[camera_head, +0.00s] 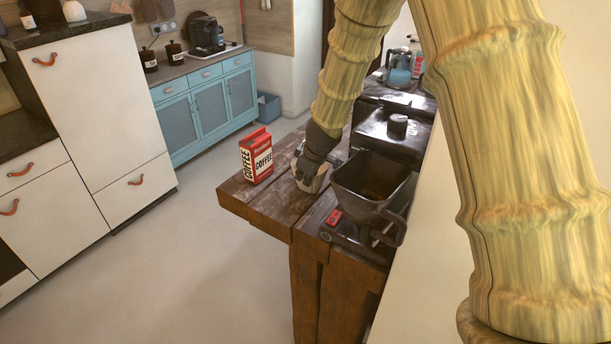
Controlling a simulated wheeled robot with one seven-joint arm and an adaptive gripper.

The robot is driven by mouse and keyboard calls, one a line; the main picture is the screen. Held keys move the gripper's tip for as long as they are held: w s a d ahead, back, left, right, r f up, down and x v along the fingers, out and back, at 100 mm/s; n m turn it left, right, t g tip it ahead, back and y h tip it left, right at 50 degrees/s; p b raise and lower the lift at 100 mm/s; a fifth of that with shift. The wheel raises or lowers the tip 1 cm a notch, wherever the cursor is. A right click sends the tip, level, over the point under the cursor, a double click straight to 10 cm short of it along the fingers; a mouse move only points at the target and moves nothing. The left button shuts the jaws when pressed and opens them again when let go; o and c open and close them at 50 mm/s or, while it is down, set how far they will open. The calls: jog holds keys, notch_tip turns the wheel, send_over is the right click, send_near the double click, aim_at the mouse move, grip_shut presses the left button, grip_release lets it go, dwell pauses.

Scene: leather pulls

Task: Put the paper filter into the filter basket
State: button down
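The filter basket (349,184) is a dark, open-topped funnel with a handle at its lower right. It sits over the front of the black coffee maker (402,147) on the wooden table. I see down into its brownish inside and cannot make out a paper filter there. My gripper (311,182) points down just left of the basket, low over the table. Its fingers are small and partly hidden, so whether they are open or shut is unclear. Pale patches show at the fingers, but I cannot tell whether they are paper. I cannot clearly identify the paper filter anywhere.
A red and white coffee pack (257,156) stands on the wooden table (262,203) left of my gripper. A blue-grey kettle (398,70) stands farther back. Cream cabinets (97,120) and blue cabinets (209,104) line the left. The floor between is clear.

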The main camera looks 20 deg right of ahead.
jog(key=shift+s+a+r, duration=0.1)
jog(key=shift+a+r, duration=0.05)
jog(key=shift+f, duration=0.25)
jog(key=c, duration=1.6)
grip_release()
jog(key=shift+r, duration=0.1)
jog(key=shift+c, duration=0.2)
